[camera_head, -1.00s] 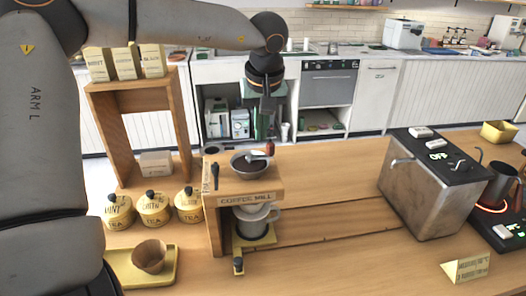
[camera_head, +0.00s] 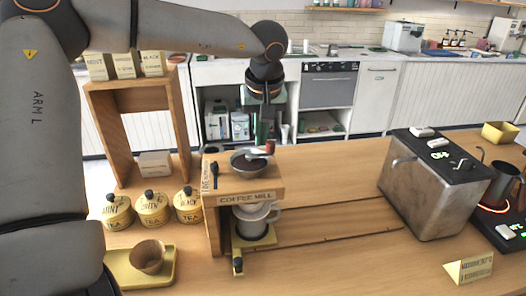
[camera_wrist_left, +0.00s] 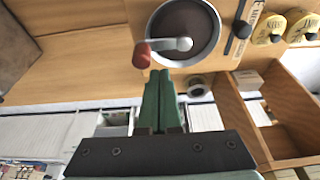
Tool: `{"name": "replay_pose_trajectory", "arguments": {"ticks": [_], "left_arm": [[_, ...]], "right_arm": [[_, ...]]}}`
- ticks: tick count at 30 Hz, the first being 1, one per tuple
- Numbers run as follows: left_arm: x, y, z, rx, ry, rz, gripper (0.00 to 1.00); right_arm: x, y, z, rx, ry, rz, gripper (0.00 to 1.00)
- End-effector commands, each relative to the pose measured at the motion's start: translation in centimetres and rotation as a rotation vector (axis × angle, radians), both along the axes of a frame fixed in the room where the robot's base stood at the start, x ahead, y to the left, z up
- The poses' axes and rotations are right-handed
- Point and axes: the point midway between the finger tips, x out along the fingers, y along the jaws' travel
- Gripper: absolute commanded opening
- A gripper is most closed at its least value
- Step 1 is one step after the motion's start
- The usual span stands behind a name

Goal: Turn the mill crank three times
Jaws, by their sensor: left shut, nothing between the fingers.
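The coffee mill (camera_head: 250,198) is a wooden stand on the cart with a dark round hopper bowl (camera_head: 246,167) on top. Its crank (camera_head: 256,153) is a pale metal arm over the bowl, ending in a red-brown knob (camera_head: 270,147). In the wrist view the crank arm (camera_wrist_left: 170,44) points left from the bowl's middle to the knob (camera_wrist_left: 141,55). My left gripper (camera_head: 262,138) is above and behind the mill. Its green fingers (camera_wrist_left: 160,76) are shut and empty, close to the knob and just beside it in the wrist view; contact cannot be told. My right gripper is out of view.
A white cup (camera_head: 262,214) stands under the mill. Tea tins (camera_head: 152,209), a wooden shelf (camera_head: 98,130) and a yellow tray (camera_head: 168,272) with a brown cup lie left. A metal machine (camera_head: 425,195) stands right. The counter between is clear.

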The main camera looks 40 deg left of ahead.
Motion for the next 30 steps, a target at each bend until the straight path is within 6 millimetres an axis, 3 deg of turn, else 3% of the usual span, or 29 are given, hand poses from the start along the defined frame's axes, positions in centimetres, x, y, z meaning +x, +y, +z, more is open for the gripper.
{"name": "replay_pose_trajectory", "arguments": {"ticks": [14, 30], "left_arm": [[0.0, 0.0, -1.1, 0.0, 0.0, 0.0, 0.0], [0.0, 0.0, 0.3, 0.0, 0.0, 0.0, 0.0]], "right_arm": [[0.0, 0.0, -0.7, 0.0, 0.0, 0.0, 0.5], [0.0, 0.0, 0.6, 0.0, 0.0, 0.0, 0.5]]}}
